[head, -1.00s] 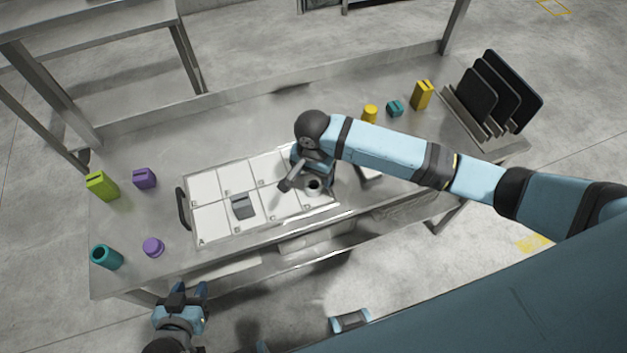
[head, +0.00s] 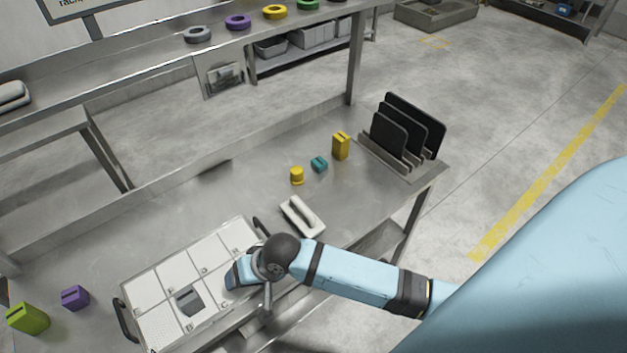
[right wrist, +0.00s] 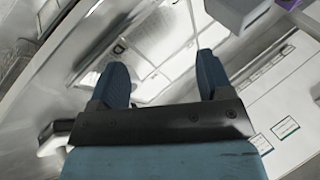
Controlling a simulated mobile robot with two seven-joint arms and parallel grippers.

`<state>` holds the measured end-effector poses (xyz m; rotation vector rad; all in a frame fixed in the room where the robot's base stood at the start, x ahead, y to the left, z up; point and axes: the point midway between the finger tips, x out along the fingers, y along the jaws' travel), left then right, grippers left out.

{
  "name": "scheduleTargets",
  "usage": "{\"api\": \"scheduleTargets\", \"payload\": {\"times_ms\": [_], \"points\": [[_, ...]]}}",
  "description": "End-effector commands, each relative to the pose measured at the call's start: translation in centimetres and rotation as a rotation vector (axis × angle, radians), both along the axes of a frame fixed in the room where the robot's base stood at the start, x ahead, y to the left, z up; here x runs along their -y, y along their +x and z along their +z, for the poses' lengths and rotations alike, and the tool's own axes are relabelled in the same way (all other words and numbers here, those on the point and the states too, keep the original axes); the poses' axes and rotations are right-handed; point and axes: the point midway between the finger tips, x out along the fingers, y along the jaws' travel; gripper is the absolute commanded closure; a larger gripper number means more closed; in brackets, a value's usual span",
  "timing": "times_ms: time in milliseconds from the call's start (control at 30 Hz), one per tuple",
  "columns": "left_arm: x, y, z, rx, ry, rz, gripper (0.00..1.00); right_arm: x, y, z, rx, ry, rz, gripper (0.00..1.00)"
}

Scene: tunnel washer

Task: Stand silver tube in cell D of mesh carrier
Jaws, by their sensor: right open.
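The mesh carrier (head: 150,278) is a pale tray with several cells and dark end handles, lying on the steel table. My right gripper (right wrist: 158,82) is open over its right end, with bare pale and metallic surface between the fingers. In the head view my right arm (head: 350,280) hides the front right corner of the carrier. I cannot make out the silver tube now. My left gripper is out of view.
A grey block (head: 189,301) sits in one cell. Lime (head: 28,317) and purple (head: 75,297) blocks stand left of the carrier. A white handled object (head: 302,215), yellow (head: 341,145) and teal (head: 319,163) blocks, a yellow cylinder (head: 297,175) and a black-panel rack (head: 405,135) stand right.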

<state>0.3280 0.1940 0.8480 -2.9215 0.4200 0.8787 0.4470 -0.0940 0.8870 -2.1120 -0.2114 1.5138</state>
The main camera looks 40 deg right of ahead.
Motion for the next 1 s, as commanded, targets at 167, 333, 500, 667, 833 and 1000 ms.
{"api": "scheduleTargets", "payload": {"times_ms": [167, 333, 500, 667, 833, 1000], "points": [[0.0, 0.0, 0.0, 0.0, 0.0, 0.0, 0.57, 2.4, -4.2, -2.5, 0.308, -0.055, 0.092, 0.27], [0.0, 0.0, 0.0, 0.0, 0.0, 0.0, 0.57, 6.4, -8.3, -3.6, 0.556, -0.244, 0.171, 0.27], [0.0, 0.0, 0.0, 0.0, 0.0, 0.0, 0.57, 9.3, -11.2, -3.9, 0.684, -0.408, 0.235, 0.27], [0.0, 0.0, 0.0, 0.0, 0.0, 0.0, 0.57, 10.0, -12.0, -3.8, 0.718, -0.459, 0.258, 0.27], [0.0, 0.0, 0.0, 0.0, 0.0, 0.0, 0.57, 10.0, -12.0, -3.8, 0.719, -0.459, 0.259, 0.27], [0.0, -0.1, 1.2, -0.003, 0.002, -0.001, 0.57, 10.0, -12.0, -2.6, 0.717, -0.459, 0.258, 0.27]]}}
